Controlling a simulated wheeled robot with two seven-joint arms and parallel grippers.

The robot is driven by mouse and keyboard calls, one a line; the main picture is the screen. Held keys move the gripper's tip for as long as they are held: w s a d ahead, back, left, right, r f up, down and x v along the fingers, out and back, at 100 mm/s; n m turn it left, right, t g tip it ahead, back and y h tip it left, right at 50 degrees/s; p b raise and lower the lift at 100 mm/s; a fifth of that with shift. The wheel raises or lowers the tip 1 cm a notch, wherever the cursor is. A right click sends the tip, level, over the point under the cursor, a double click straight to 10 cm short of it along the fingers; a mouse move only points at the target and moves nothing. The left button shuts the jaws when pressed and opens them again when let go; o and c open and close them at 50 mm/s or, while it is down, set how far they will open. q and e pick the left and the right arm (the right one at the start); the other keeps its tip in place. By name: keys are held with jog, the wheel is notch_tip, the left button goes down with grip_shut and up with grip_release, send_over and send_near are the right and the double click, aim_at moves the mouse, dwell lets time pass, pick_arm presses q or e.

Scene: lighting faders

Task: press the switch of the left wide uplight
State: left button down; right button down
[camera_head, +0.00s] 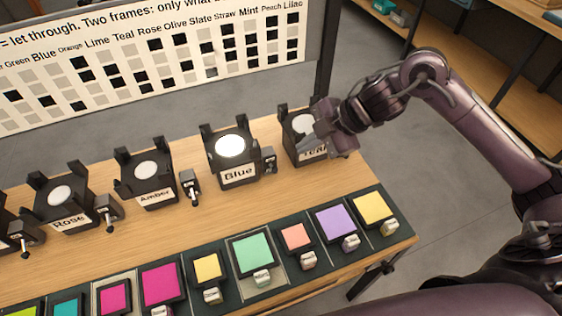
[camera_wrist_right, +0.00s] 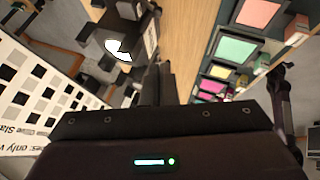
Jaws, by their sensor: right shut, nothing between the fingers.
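A row of black uplights with round white lenses stands on the wooden table. They are labelled Rose (camera_head: 60,206), Amber (camera_head: 146,180), Blue (camera_head: 231,158) and, partly hidden, Teal (camera_head: 296,150). The Blue one glows brightest. Small switch boxes with levers stand at the right of Rose (camera_head: 108,210), Amber (camera_head: 190,187) and Blue (camera_head: 268,160). Another switch box (camera_head: 24,238) is at the left edge, its uplight cut off. No label reads left wide uplight. My right gripper (camera_head: 322,140) is shut and empty, covering part of Teal; its fingers show in the wrist view (camera_wrist_right: 160,88).
A dark tray (camera_head: 225,296) along the front edge holds several coloured gel frames with pale tags. A chart board (camera_head: 150,65) stands behind the table. Bare tabletop (camera_head: 120,240) lies between lamps and tray. Shelves (camera_head: 500,90) stand at the back right.

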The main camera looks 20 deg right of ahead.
send_over(273, 168)
jog(key=s, duration=0.4)
notch_tip(273, 168, down, 8)
pick_arm(q)
jog(key=shift+w+a+r+p, duration=0.15)
jog(key=shift+a+r+p, duration=0.3)
jog(key=shift+r+p, duration=0.15)
pick_arm(e)
jog(key=w+f, duration=0.1)
jog(key=w+d+f, duration=0.1)
jog(key=f, duration=0.1)
jog(key=shift+d+f, duration=0.15)
jog(key=shift+f, duration=0.05)
